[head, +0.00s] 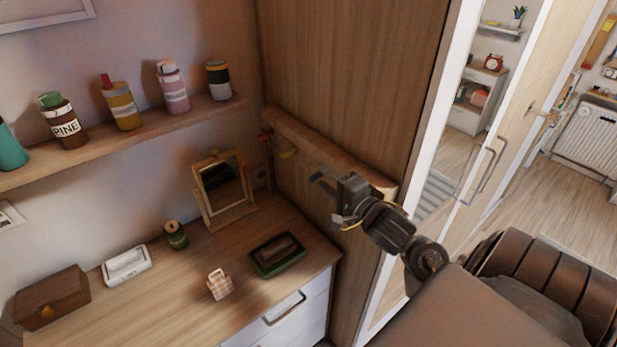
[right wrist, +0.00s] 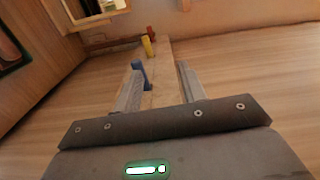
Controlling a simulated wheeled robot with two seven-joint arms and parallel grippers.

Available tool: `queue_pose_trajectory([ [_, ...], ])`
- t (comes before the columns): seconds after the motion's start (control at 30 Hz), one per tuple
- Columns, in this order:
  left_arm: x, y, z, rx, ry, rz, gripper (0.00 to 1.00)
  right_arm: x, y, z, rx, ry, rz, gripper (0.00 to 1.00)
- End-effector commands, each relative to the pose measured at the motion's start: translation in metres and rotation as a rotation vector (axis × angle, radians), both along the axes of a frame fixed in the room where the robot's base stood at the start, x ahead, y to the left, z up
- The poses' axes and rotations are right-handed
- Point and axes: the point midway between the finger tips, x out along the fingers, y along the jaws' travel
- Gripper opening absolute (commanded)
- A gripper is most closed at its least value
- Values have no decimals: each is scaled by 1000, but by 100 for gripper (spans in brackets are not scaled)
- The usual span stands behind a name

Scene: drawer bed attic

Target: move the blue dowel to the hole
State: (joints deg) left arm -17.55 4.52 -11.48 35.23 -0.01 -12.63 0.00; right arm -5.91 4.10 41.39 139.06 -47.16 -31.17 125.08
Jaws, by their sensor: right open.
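The blue dowel (right wrist: 140,72) stands out from a wooden rail (right wrist: 160,68) in the right wrist view. It shows close to the tip of the left-hand finger, and I cannot tell whether they touch. In the head view the dowel (head: 316,175) is small, at the rail (head: 325,153) on the wooden panel. My right gripper (head: 332,190) is open at the rail; its spread fingers also show in the right wrist view (right wrist: 160,82). No hole can be made out clearly. My left gripper is not in view.
A yellow dowel (right wrist: 147,45) and a red one (right wrist: 152,33) sit farther along the rail. Below is a desk (head: 180,275) with a mirror (head: 224,190), a dark green tray (head: 262,270) and a wooden box (head: 50,298). A bottle shelf (head: 95,146) is at left.

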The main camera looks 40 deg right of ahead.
Motion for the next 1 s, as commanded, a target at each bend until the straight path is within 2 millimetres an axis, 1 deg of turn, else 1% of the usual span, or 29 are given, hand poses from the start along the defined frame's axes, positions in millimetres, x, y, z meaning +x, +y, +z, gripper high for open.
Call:
queue_pose_trajectory([
  [0.03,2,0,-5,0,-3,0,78,0,1,-15,9,3,-1,41],
  [0.17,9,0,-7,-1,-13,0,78,1,2,-42,10,2,0,41],
  [0.2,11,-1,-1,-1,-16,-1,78,11,1,-34,6,-5,1,41],
  [0.3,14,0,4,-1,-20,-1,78,32,1,-33,5,-4,4,41],
  [0.4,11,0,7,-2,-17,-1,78,48,1,-33,5,-3,3,41],
  [0.53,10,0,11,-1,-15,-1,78,64,0,-34,4,-2,3,41],
  [0.7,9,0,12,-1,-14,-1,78,75,0,-35,1,-2,3,41],
  [1.0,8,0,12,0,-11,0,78,77,0,-36,0,-1,4,41],
])
